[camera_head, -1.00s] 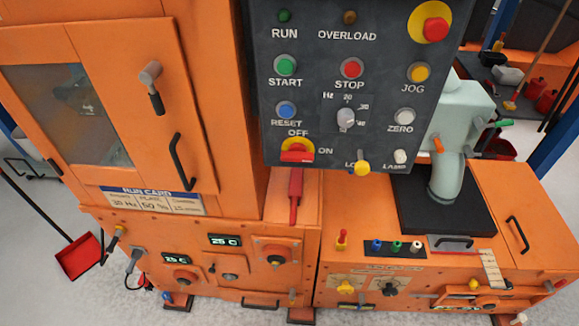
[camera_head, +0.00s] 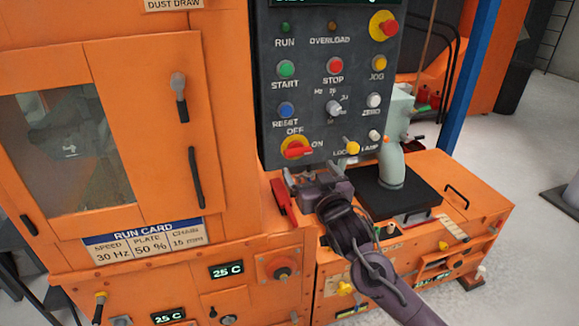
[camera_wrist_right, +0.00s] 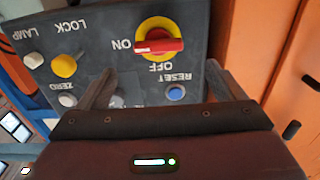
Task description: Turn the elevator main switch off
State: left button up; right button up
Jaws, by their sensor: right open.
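The main switch (camera_head: 297,148) is a red handle on a yellow disc at the lower left of the dark control panel. Its handle lies about level, towards the ON label, with OFF above it. It also shows upside down in the right wrist view (camera_wrist_right: 160,45). My right gripper (camera_head: 308,172) is open and empty just below the switch, in front of the panel's lower edge. In the right wrist view its two fingers (camera_wrist_right: 162,82) stand wide apart, with the switch beyond them and no contact visible. My left gripper is out of view.
A yellow LOCK knob (camera_head: 352,148) and a LAMP button (camera_head: 374,136) sit right of the switch. The blue RESET button (camera_head: 286,110) is above it. A red lever (camera_head: 284,203) stands below the panel. An orange cabinet (camera_head: 215,90) rises close on the left.

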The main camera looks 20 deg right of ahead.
aim_at(299, 154)
jog(key=w+p, duration=0.1)
jog(key=w, duration=0.4)
jog(key=shift+w, duration=0.75)
jog(key=shift+w+f, duration=0.1)
jog(key=shift+w, duration=0.35)
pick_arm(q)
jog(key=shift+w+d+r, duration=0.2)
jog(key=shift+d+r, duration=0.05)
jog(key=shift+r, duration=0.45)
pick_arm(e)
jog(key=c, duration=1)
